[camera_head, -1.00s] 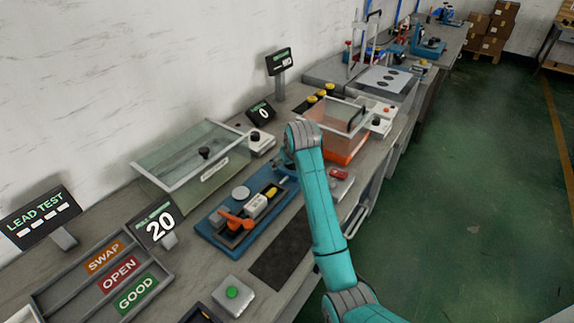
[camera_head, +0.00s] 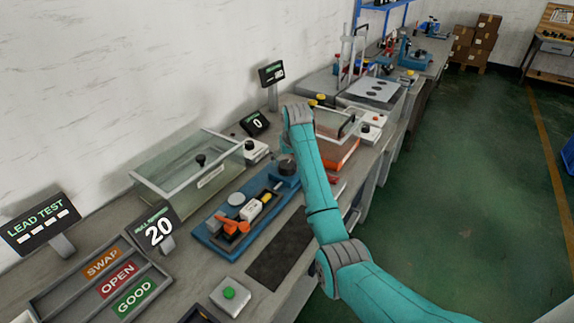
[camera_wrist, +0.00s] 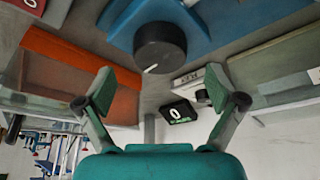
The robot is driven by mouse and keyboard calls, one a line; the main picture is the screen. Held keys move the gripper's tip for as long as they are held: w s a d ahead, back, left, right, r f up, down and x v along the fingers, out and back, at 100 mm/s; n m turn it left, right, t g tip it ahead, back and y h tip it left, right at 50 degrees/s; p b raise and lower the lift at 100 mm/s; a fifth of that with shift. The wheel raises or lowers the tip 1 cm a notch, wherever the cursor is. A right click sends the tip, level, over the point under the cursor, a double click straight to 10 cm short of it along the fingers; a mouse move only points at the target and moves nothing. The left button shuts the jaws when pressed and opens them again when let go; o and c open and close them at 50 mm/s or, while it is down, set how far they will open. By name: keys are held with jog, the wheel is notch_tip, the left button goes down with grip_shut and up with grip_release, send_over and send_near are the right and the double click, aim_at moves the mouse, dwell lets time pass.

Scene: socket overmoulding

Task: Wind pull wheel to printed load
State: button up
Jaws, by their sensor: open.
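The dark round pull wheel (camera_head: 287,165) sits at the far end of the blue bench fixture (camera_head: 212,238). In the wrist view the wheel (camera_wrist: 160,47) is black with a white index mark, ahead of my gripper (camera_wrist: 160,92) and apart from it. My gripper's two fingers are spread, with nothing between them. In the head view my arm hides the gripper. A small black display (camera_head: 255,123) reads 0; it also shows in the wrist view (camera_wrist: 178,113). A larger sign (camera_head: 158,229) reads 20. An orange lever and a white block lie on the fixture.
A clear-lidded box (camera_head: 190,170) stands behind the fixture. An orange box (camera_head: 342,152) with a clear cover is beyond the wheel. A tray marked SWAP, OPEN, GOOD (camera_head: 100,285) and a green-button box (camera_head: 230,296) are in front. A dark mat (camera_head: 280,250) is bare.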

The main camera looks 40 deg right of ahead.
aim_at(287, 164)
jog(key=shift+x, duration=1.9)
jog(key=shift+c, duration=0.3)
jog(key=c, duration=1.1)
